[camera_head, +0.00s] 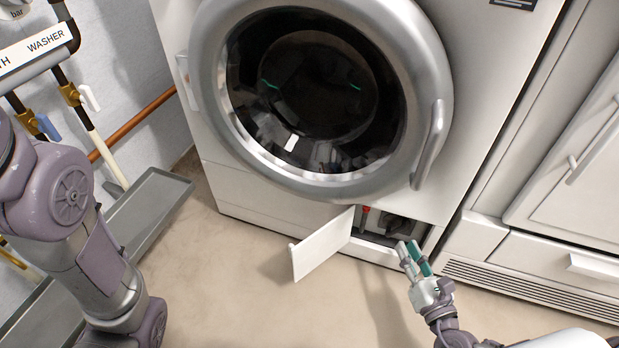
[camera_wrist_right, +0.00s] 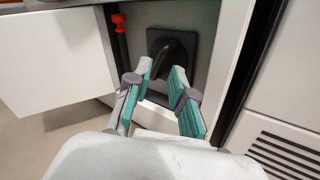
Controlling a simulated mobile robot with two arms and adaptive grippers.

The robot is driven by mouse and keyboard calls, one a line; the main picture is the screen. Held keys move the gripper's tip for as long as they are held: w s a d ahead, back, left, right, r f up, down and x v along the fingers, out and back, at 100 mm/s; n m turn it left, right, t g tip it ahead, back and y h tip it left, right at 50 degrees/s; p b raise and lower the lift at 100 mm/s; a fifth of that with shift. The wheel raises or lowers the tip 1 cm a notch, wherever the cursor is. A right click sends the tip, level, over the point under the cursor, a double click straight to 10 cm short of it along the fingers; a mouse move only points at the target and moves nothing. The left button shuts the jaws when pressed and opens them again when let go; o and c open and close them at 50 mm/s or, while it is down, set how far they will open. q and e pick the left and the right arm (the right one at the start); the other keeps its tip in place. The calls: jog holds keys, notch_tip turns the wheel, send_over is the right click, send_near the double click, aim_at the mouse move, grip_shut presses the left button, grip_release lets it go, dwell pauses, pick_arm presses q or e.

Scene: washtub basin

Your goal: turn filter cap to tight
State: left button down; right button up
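The filter cap (camera_wrist_right: 172,52) is a dark round cap with a raised grip on a dark square plate, inside the open recess low on the washing machine. In the head view the cap (camera_head: 396,229) is small and shaded. My right gripper (camera_head: 409,247) is in front of the recess. In the wrist view its two teal-lined fingers (camera_wrist_right: 161,76) are apart, with the cap just beyond and between their tips. Whether the fingertips touch the cap I cannot tell. My left arm shows at the left, but its gripper is out of view.
The white flap door (camera_head: 321,246) stands open to the left of the recess. A red-topped hose (camera_wrist_right: 119,24) hangs inside, left of the cap. The washer's round door (camera_head: 320,90) is shut above. A grey tray (camera_head: 150,205) lies at the left. The floor in front is clear.

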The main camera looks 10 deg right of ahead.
jog(key=s+p, duration=0.4)
jog(key=s, duration=0.5)
jog(key=w+a+r+m+g+y+p, duration=0.5)
jog(key=a+r+m+p, duration=0.3)
jog(key=a+m, duration=0.3)
jog(key=a+r+m+t+y+p, duration=0.1)
jog(key=a+r+y+p, duration=0.1)
jog(key=a+r, duration=0.4)
jog(key=w+a+r+m+t+y+p, duration=0.1)
jog(key=a+r+y, duration=0.3)
jog(key=r, duration=1)
jog(key=shift+w+a+m+p, duration=0.3)
jog(key=shift+a+m+p, duration=0.1)
jog(key=shift+a+p, duration=0.45)
jog(key=shift+o, duration=0.3)
